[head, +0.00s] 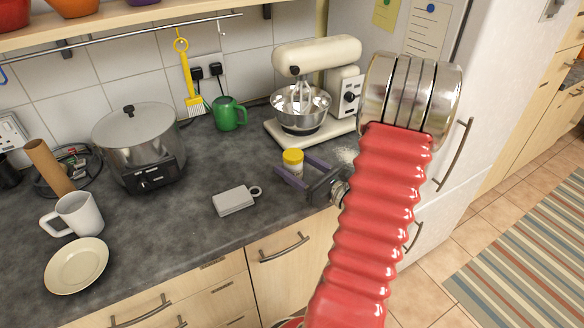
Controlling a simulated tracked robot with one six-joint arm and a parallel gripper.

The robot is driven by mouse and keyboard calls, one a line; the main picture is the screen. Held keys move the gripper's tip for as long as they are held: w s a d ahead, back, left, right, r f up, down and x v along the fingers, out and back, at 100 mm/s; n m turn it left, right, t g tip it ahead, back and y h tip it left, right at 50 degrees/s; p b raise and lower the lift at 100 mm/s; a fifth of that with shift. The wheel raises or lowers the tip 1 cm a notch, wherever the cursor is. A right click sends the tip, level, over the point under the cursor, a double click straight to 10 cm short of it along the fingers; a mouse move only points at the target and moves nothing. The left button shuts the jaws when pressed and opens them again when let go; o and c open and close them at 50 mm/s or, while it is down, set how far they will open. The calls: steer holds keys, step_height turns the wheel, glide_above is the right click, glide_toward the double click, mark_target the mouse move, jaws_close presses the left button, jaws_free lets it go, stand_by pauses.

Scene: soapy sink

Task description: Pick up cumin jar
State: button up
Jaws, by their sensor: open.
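The cumin jar appears to be the small jar with a yellow lid (293,157) on the dark counter, in front of the stand mixer; I cannot read its label. My gripper (283,174) is open, with its two purple-grey fingers reaching left at the jar. One finger passes in front of the jar's lower part and the other lies to its right. I cannot tell whether either finger touches it. The jar's base is partly hidden by the near finger. My red ribbed arm covers the counter's right end.
A cream stand mixer (318,85) stands behind the jar, with a green mug (229,113) to its left. A small grey handled box (236,200) lies left of my gripper. A cooker (140,148), white mug (74,215) and plate (77,266) stand further left. White powder (345,155) lies right of the jar.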

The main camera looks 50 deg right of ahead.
steer(key=shift+w, duration=0.8)
steer(key=c, duration=1.2)
steer(key=shift+r, duration=0.15)
steer(key=shift+r, duration=4.9)
